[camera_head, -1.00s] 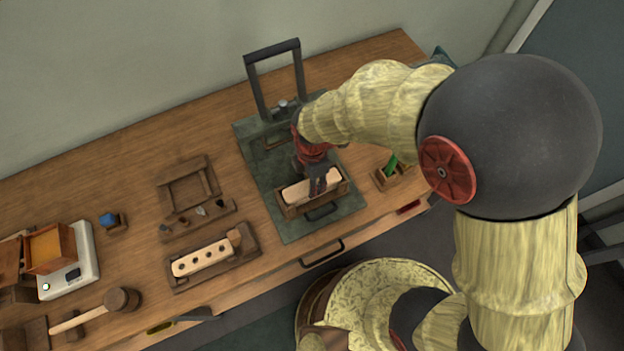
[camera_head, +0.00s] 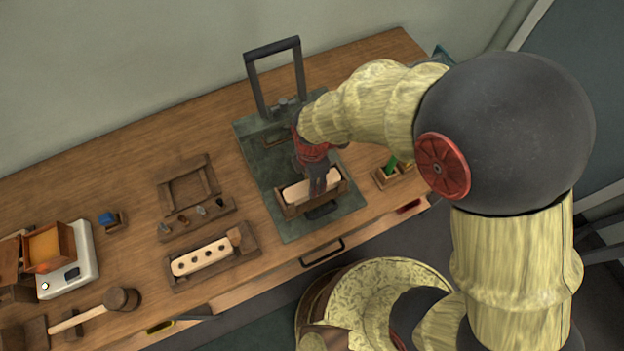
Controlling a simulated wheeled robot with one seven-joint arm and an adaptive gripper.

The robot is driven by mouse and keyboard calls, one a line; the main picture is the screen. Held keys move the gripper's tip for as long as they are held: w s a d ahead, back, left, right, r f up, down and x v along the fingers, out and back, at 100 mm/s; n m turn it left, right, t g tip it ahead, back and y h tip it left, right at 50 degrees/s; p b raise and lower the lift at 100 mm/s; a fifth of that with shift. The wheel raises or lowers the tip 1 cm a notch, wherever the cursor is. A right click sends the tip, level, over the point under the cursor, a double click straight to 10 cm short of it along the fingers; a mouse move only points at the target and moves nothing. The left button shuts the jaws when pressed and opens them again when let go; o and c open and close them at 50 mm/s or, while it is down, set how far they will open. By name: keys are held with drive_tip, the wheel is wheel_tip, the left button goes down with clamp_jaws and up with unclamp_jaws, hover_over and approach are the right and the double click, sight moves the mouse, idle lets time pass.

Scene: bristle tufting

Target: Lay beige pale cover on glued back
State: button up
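A beige pale piece (camera_head: 297,192), which looks like the cover, lies level at a wooden cradle (camera_head: 290,211) on the green mat. What lies under it, including any glued back, is hidden. My gripper (camera_head: 318,188) points down over the middle of the pale piece, its fingers at or against it. The fingers overlap in this view, so I cannot tell how far apart they are or whether they hold the piece. A pale block with several holes (camera_head: 200,257) sits in a second wooden holder to the left.
A dark upright frame (camera_head: 272,48) stands behind on the green mat (camera_head: 262,170). A small box with a green item (camera_head: 390,170) is to the right. A peg rack (camera_head: 197,218), mallet (camera_head: 120,300) and white scale (camera_head: 80,278) lie left. Bare table shows at back left.

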drive_tip(key=o, duration=1.2)
drive_tip(key=shift+o, duration=0.6)
drive_tip(key=o, duration=0.3)
drive_tip(key=shift+r, duration=0.15)
wheel_tip(320, 180, up, 8)
drive_tip(key=p, duration=0.6)
